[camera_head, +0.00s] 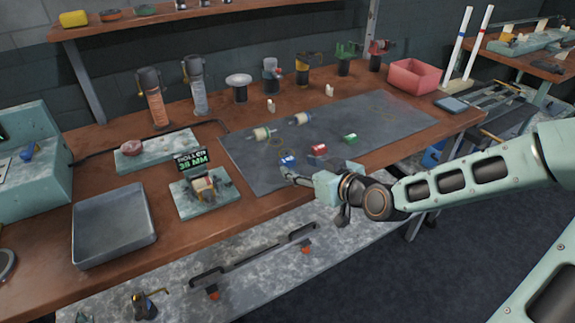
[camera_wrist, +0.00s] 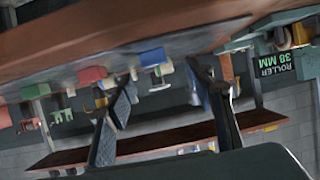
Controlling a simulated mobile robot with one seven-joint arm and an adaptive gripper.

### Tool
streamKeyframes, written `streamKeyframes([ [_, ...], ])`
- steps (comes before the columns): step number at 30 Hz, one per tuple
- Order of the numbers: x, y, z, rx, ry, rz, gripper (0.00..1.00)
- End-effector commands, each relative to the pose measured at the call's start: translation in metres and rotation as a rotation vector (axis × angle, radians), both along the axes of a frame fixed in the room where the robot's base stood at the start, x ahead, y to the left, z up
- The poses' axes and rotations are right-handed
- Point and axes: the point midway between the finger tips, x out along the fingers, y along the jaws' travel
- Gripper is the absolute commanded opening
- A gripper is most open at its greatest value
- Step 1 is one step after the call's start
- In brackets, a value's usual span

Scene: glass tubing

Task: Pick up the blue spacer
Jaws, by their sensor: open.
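The blue spacer (camera_head: 288,160) sits on the dark mat (camera_head: 385,115) near its front edge, left of a red spacer (camera_head: 319,149) and a green spacer (camera_head: 349,138). My gripper (camera_head: 288,174) is low at the mat's front edge, just in front of the blue spacer. In the wrist view the picture is upside down; my gripper (camera_wrist: 161,72) is open, with a finger on each side. The blue spacer (camera_wrist: 153,58) shows in the gap between the fingers, ahead of them. I cannot tell whether they touch it.
Two pale rollers (camera_head: 262,133) lie behind the spacers on the mat. A roller stand with a "ROLLER 38 MM" sign (camera_head: 193,160) and a grey tray (camera_head: 112,226) stand to the left. A pink bin (camera_head: 413,77) is at the back right. The mat's middle is mostly clear.

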Motion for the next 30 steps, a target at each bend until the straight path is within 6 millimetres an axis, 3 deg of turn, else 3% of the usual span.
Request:
streamKeyframes([
  [8, 0.013, 0.009, -0.008, 0.001, 0.002, 0.000, 0.49],
  [18, 0.049, 0.028, -0.024, 0.001, 0.002, 0.001, 0.49],
  [28, 0.054, 0.030, -0.025, 0.000, 0.002, 0.000, 0.49],
  [30, 0.054, 0.030, -0.025, 0.000, 0.002, 0.000, 0.43],
])
